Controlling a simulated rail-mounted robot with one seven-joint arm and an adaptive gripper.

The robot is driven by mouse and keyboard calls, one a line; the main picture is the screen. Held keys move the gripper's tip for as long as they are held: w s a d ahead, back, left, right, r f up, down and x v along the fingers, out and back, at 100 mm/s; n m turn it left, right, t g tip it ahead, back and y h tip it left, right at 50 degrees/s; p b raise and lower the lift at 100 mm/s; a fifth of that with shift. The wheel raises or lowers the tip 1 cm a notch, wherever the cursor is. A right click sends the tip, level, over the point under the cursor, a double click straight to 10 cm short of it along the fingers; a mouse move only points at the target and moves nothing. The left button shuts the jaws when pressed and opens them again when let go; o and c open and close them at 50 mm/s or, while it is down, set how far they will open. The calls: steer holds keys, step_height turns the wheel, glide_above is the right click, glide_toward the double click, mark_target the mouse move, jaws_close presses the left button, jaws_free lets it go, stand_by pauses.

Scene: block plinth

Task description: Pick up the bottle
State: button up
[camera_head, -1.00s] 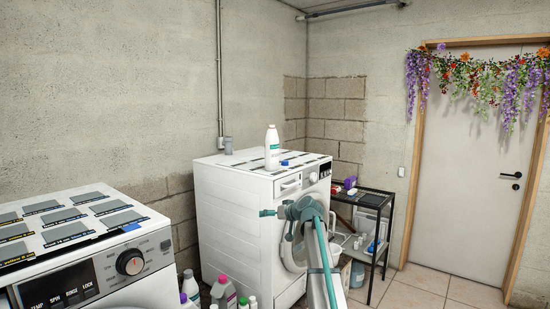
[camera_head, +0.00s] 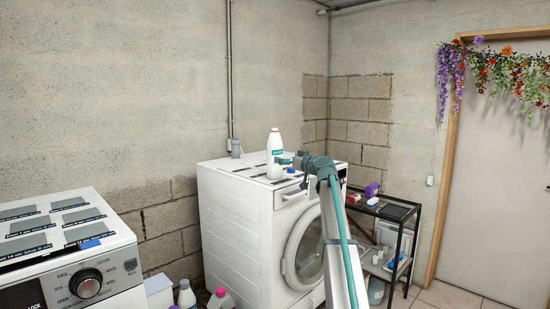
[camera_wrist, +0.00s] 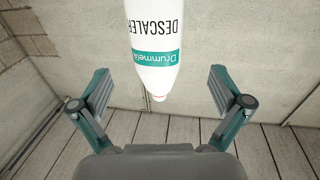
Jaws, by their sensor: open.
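A white bottle (camera_head: 274,143) with a teal label band stands upright on top of the far washing machine (camera_head: 232,214). In the wrist view the bottle (camera_wrist: 155,40) appears upside down, with "DESCALER" lettering and its narrow reddish tip low in the picture. My gripper (camera_head: 285,162) is at the right side of the bottle, near the machine top. In the wrist view my gripper (camera_wrist: 160,88) has its two fingers spread wide, with the bottle centred between them. No finger touches the bottle there. The bottle's upper-frame end is cut off in that view.
A small blue object (camera_head: 292,171) lies near the machine's front edge, and a grey cup (camera_head: 235,148) stands at its back. A black shelf (camera_head: 398,212) with several items is at the right. Another washing machine (camera_head: 110,225) is at the near left.

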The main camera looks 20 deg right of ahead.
mark_target(279, 155)
steer(key=p+x, duration=0.1)
steer(key=x, duration=0.3)
steer(key=shift+w, duration=0.25)
steer(key=p+x, duration=0.1)
steer(key=x, duration=0.1)
steer(key=p+x, duration=0.1)
steer(key=x, duration=0.1)
steer(key=shift+w+d+p, duration=0.2)
steer(key=shift+w+p, duration=0.05)
steer(key=shift+p, duration=0.05)
steer(key=shift+w+a, duration=0.15)
steer(key=shift+w, duration=0.25)
steer(key=shift+f, duration=0.1)
steer(key=c, duration=1.3)
steer(key=shift+c, duration=0.9)
